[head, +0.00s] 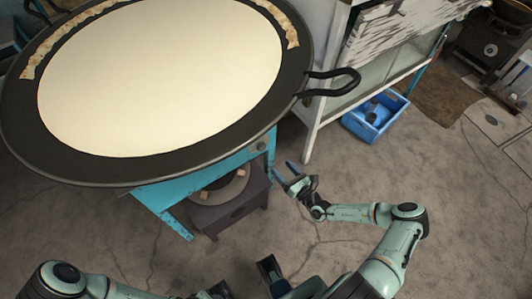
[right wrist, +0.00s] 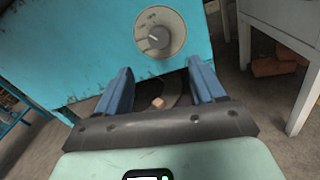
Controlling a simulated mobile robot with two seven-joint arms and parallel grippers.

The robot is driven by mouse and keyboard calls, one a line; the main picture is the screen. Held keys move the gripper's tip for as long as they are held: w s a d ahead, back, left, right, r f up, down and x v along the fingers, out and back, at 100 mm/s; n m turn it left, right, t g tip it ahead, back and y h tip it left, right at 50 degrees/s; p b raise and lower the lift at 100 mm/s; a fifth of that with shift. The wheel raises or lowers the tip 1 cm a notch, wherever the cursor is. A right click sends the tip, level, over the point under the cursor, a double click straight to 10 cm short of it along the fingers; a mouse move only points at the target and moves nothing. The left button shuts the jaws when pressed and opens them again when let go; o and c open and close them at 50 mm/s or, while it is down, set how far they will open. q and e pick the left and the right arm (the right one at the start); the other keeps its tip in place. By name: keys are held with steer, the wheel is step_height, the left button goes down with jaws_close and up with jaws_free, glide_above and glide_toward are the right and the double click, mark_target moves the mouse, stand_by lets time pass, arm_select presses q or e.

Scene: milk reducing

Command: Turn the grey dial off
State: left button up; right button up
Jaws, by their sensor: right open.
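The grey dial (right wrist: 160,33) is on the front of a turquoise metal stand (right wrist: 90,45), with faint markings around its knob. In the right wrist view it is upper centre, beyond and above the fingertips. In the head view the dial (head: 262,145) is small, just under the pan's edge. My right gripper (head: 284,172) is open and empty, just in front of and below the dial, apart from it. Its two blue fingers (right wrist: 160,78) are spread wide. My left arm enters at the bottom left; its gripper is not clearly visible.
A wide black pan (head: 20,130) of white liquid rests on the stand, its handle (head: 335,82) jutting right above my right gripper. A dark burner (head: 240,200) sits below. A white-framed cabinet (head: 312,130) and blue crate (head: 365,135) stand right. Floor in front is clear.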

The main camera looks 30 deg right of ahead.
mark_target(263, 149)
steer(key=w, duration=0.3)
steer(key=w+a+b, duration=0.1)
steer(key=w, duration=0.3)
steer(key=w+b, duration=0.1)
steer(key=w, duration=0.2)
steer(key=shift+w+a, duration=0.4)
steer(key=c, duration=1.1)
